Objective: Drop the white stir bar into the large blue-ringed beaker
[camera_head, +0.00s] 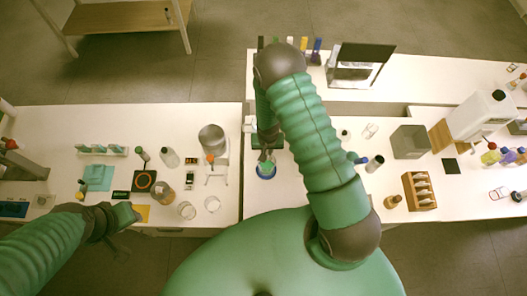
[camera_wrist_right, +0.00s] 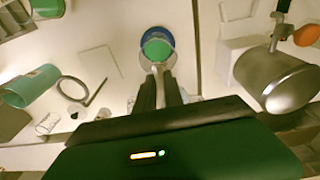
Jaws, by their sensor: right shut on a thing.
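The blue-ringed beaker (camera_head: 265,171) stands on the table near the front edge, just below my right gripper (camera_head: 266,153) in the head view. In the right wrist view the beaker (camera_wrist_right: 170,38) is straight ahead of the fingertips, with a green area inside its blue ring. My right gripper (camera_wrist_right: 160,72) is shut, with a small pale piece at its tips that fits the white stir bar (camera_wrist_right: 157,67). The fingers mostly hide it. The tips overlap the beaker's near edge in this view; their height above it is unclear. My left gripper (camera_head: 125,222) is low at the left table edge, its jaws unclear.
A metal pot (camera_head: 211,137) stands left of the beaker; it also shows in the right wrist view (camera_wrist_right: 285,80). Glass beakers (camera_head: 187,210) and a hotplate (camera_head: 144,181) are further left. A wooden rack (camera_head: 420,190) stands at right. White table around the blue-ringed beaker is partly clear.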

